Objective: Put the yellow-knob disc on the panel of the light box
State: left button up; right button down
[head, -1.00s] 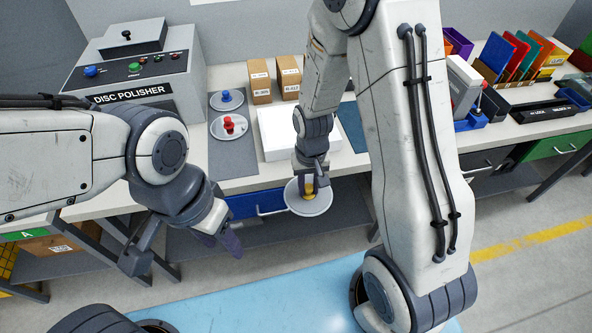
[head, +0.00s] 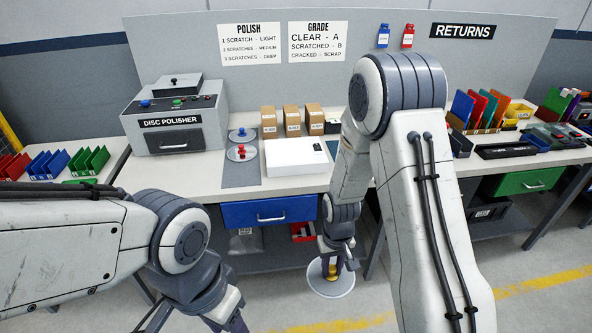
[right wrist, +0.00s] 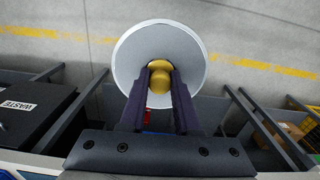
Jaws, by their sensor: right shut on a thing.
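The yellow-knob disc (head: 330,288) is a pale round plate held in the air in front of the bench, below the tabletop. My right gripper (head: 331,271) is shut on its yellow knob; the right wrist view shows the knob (right wrist: 160,79) between the fingers and the disc (right wrist: 196,45) beyond. The light box (head: 297,158) is a flat white box on the bench, up and left of the disc. Its top panel looks bare. My left gripper (head: 197,318) is low in the head view, its fingers spread and partly cut off by the bottom edge.
A blue-knob disc (head: 240,134) and a red-knob disc (head: 241,153) lie on a grey mat left of the light box. The disc polisher (head: 176,122) stands farther left. Small cartons (head: 291,121) stand behind the light box. A blue drawer (head: 262,212) is below the bench top.

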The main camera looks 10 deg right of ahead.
aim_at(290, 150)
jog(key=u, duration=0.1)
jog(key=k, duration=0.35)
jog(key=z, duration=0.7)
jog(key=i, duration=1.25)
jog(key=u, duration=0.45)
